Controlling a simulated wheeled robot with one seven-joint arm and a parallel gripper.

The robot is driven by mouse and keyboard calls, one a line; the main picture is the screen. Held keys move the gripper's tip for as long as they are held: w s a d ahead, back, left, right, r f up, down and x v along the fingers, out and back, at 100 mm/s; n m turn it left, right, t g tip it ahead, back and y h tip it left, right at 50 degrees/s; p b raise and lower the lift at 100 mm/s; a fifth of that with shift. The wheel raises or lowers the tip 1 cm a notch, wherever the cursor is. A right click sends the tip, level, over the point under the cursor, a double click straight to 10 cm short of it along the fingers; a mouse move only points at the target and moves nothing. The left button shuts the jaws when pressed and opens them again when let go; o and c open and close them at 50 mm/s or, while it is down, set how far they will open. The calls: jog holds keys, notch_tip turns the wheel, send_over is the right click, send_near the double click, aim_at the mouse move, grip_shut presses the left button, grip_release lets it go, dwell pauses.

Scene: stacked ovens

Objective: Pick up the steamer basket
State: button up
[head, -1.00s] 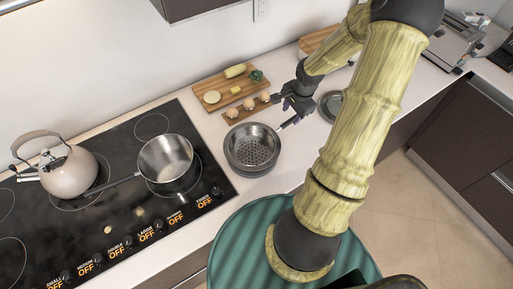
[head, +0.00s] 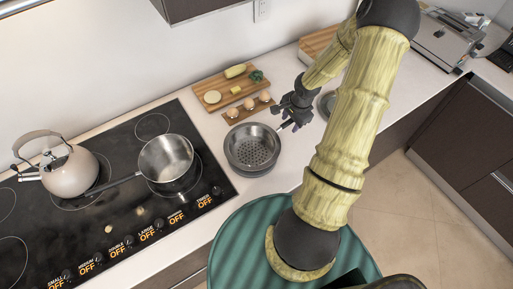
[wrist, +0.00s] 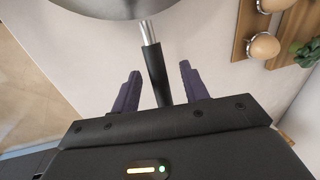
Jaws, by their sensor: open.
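The steamer basket (head: 252,146) is a round metal pan with a perforated bottom, on the counter right of the cooktop. Its handle points right, toward my gripper (head: 288,122). In the wrist view the black handle (wrist: 155,72) with its metal neck lies between the two purple fingers of my gripper (wrist: 158,85). The fingers are open, with a gap on both sides of the handle. The basket's rim (wrist: 115,8) shows at the top of the wrist view. I cannot tell how far the fingertips are above the handle.
A saucepan (head: 165,158) sits on the black cooktop, with a kettle (head: 68,172) to its left. Behind the basket lie a small board with eggs (head: 248,107) and a cutting board (head: 225,88) with vegetables. A round metal item (head: 327,104) stands right of my gripper.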

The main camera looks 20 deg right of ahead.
jog(key=shift+c, duration=0.3)
grip_shut()
notch_tip(320, 180, up, 10)
dwell(0.6)
jog(key=shift+w, duration=0.1)
dwell(0.3)
